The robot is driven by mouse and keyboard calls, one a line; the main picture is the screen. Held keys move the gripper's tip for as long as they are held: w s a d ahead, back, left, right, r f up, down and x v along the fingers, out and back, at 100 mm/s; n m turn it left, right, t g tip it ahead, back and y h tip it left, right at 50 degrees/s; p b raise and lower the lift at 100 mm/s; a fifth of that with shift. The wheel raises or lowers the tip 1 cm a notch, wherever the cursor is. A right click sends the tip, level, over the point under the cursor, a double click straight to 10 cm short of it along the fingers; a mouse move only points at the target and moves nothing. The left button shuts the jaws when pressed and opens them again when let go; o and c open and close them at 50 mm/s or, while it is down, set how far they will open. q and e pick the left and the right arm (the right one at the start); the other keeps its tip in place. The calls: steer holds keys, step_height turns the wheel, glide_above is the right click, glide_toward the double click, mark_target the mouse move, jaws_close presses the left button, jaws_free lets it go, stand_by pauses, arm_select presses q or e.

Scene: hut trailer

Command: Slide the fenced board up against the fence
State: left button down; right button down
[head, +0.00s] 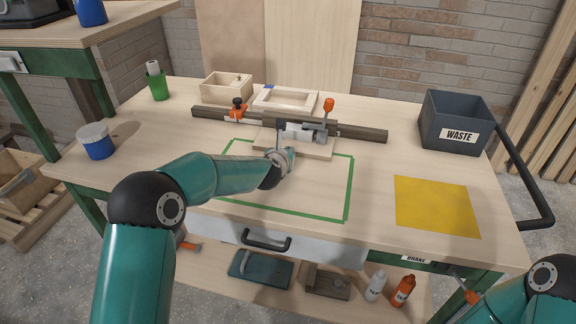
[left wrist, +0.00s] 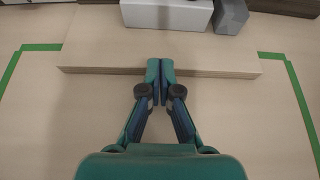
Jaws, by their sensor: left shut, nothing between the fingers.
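The light wood board (head: 318,149) lies flat on the bench in front of the long dark fence rail (head: 360,132). In the left wrist view the board (left wrist: 225,55) spans the upper middle, its front edge facing me. A pale block and a grey piece sit on it. My left gripper (head: 281,156) is in front of the board; in the left wrist view its closed, empty fingertips (left wrist: 160,66) are at the middle of the front edge, and I cannot tell whether they press on it. The contact between board and fence is hidden. My right gripper is out of view.
A green tape outline (head: 349,190) surrounds the area in front of the board. A red-knobbed stop (head: 238,108) sits on the rail's left part. Wooden trays (head: 226,85) stand behind. A grey waste bin (head: 455,120) and yellow mat (head: 437,206) are right, a blue tub (head: 97,142) left.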

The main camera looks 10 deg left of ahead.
arm_select(q)
steer(key=shift+s, duration=0.2)
steer(key=b+v, duration=0.2)
steer(key=v, duration=0.1)
steer(key=shift+s+f, duration=0.1)
steer(key=shift+b+v, duration=0.3)
steer(key=shift+v, duration=0.6)
step_height(320, 180, up, 8)
steer(key=p, duration=0.6)
